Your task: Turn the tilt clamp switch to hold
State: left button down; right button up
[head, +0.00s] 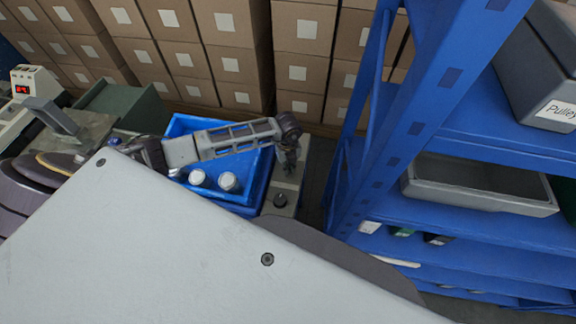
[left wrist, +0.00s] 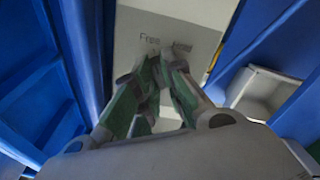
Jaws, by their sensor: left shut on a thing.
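A pale grey panel (left wrist: 150,22) carries the printed word "Free" on its left and a second, blurred word on its right, partly behind a finger. My left gripper (left wrist: 160,75) is shut just below these words, its green-padded fingers converging on the tilt clamp switch, which they hide. How the switch is turned cannot be seen. In the head view my left gripper (head: 288,168) points down at the same narrow panel (head: 294,192). A round dark knob (head: 280,200) sits on that panel, nearer to me than the gripper. My right gripper is not in view.
A blue tray (head: 252,192) with white round jars (head: 228,182) lies left of the panel. A blue shelf rack (head: 400,130) with grey bins stands close on the right. Stacked cartons (head: 230,60) line the back. A large pale surface fills the front.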

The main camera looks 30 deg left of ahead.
pick_arm(q)
jog(key=shift+m+b, duration=0.3)
jog(key=shift+m, duration=0.2)
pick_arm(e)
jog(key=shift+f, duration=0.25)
pick_arm(q)
jog(key=shift+m+b, duration=0.5)
jog(key=shift+m, duration=0.3)
jog(key=m+b, duration=0.2)
jog(key=m, duration=0.1)
jog(key=shift+f, duration=0.1)
jog(key=m+b, duration=0.3)
jog(key=m, duration=0.2)
jog(key=shift+m, duration=0.3)
jog(key=shift+m+b, duration=0.3)
jog(key=shift+b, duration=0.05)
jog(key=c, duration=1.5)
grip_release()
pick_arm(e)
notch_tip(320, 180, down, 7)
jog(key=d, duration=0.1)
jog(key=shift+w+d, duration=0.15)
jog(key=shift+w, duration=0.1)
